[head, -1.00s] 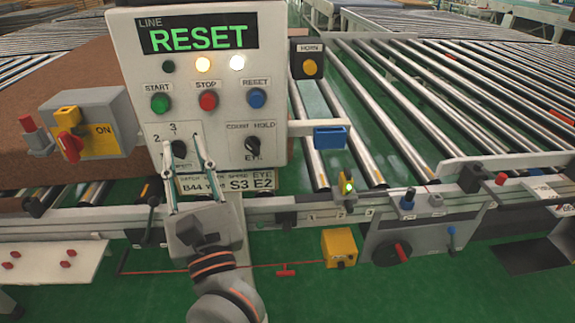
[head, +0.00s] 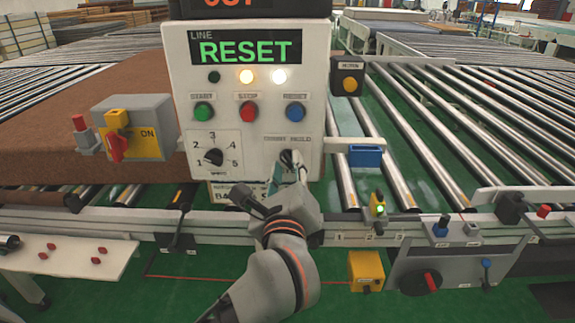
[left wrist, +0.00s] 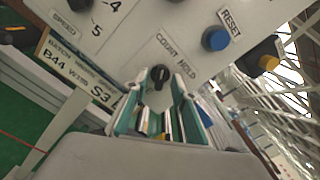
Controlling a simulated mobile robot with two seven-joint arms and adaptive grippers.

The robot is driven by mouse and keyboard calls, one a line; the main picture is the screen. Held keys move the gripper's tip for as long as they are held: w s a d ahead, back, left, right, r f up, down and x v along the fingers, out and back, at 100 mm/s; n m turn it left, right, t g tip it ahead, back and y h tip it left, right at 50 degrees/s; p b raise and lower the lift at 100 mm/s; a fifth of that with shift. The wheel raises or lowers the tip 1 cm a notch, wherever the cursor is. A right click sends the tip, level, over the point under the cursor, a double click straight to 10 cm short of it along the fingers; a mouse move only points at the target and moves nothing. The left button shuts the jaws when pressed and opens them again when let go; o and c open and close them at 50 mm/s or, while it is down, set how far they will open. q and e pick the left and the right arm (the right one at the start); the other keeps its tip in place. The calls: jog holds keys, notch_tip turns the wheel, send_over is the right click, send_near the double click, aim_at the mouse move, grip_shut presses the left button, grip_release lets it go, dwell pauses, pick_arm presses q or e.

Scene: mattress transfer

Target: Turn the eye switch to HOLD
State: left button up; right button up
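The eye switch is a black knob (left wrist: 159,76) under the COUNT HOLD label on the white control panel (head: 180,75). In the head view my left gripper (head: 287,160) is in front of this knob and partly covers it. In the left wrist view its two fingers are spread, with the knob between and just beyond the fingertips (left wrist: 158,80). I see no clear contact. The knob's exact setting is too small to tell, and the EYE label below it is hidden. My right gripper is not in view.
The speed knob (head: 214,157) is left of the eye switch. The START (head: 204,112), STOP (head: 249,111) and RESET (head: 295,113) buttons are above. A blue block on a bracket (head: 365,156) juts out to the right. The display (head: 245,50) reads RESET.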

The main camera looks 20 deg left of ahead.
pick_arm(q)
jog(key=shift+w, duration=0.3)
grip_shut()
